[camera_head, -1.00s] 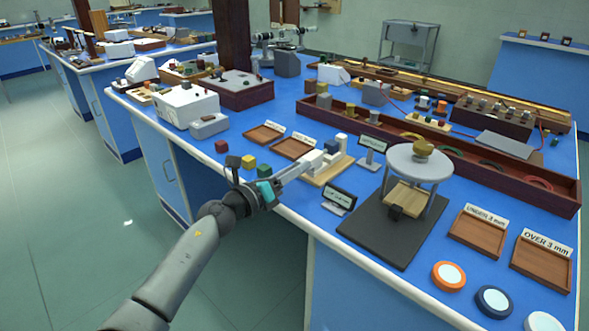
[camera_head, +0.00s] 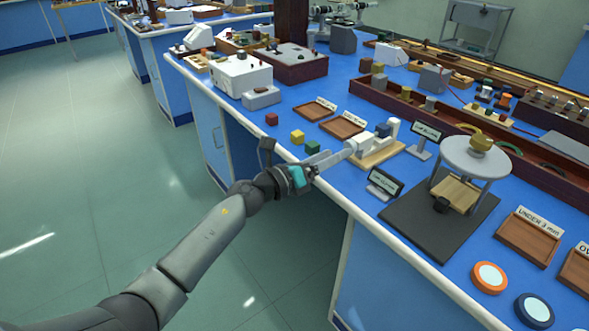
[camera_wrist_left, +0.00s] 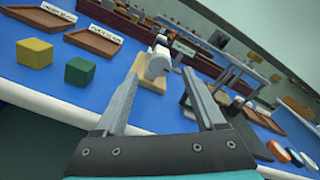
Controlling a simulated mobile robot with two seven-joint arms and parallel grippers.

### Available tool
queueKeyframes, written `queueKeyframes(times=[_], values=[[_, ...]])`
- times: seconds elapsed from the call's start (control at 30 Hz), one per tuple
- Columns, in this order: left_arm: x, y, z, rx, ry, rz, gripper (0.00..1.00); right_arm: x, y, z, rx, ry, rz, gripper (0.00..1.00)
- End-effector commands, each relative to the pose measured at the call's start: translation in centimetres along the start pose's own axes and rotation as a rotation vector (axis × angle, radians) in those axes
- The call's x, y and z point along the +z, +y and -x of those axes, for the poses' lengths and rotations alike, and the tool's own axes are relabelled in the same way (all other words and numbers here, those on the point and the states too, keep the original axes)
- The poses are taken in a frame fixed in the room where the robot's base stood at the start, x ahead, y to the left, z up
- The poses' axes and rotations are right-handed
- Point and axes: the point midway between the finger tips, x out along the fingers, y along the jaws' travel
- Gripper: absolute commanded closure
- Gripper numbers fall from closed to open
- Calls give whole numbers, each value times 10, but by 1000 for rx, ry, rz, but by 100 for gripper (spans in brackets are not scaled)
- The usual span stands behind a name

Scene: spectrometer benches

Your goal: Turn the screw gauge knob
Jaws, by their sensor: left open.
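The screw gauge (camera_head: 366,143) is a small white device on a pale wooden board (camera_head: 378,155) near the front edge of the blue bench. Its white rounded knob end (camera_wrist_left: 156,64) faces me in the left wrist view. My left gripper (camera_head: 346,151) reaches over the bench edge from the left and is open. In the left wrist view its two long grey fingers (camera_wrist_left: 164,65) point at the gauge, with the knob end in the gap between their tips. I cannot tell whether either finger touches it. My right gripper is not in view.
Red (camera_head: 271,118), yellow (camera_head: 297,136) and green (camera_head: 312,147) cubes sit left of the gauge. Two wooden trays (camera_head: 342,128) lie behind. A small dark display (camera_head: 384,183) and a black mat (camera_head: 421,222) under a round-topped stand (camera_head: 477,160) are to the right.

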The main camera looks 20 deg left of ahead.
Motion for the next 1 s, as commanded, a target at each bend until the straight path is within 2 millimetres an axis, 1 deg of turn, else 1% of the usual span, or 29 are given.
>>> queueKeyframes(times=[0.03,0.2,0.4,0.5,0.7,1.0], values=[[0,0,11,3,3,-2,28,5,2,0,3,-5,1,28],[0,0,44,2,4,-1,28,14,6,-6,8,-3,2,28],[-1,0,79,2,3,0,28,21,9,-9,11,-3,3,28],[-1,0,93,2,3,0,28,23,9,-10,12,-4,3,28],[0,0,110,0,2,1,28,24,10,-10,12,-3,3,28],[0,0,113,0,1,-1,28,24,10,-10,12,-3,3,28]])
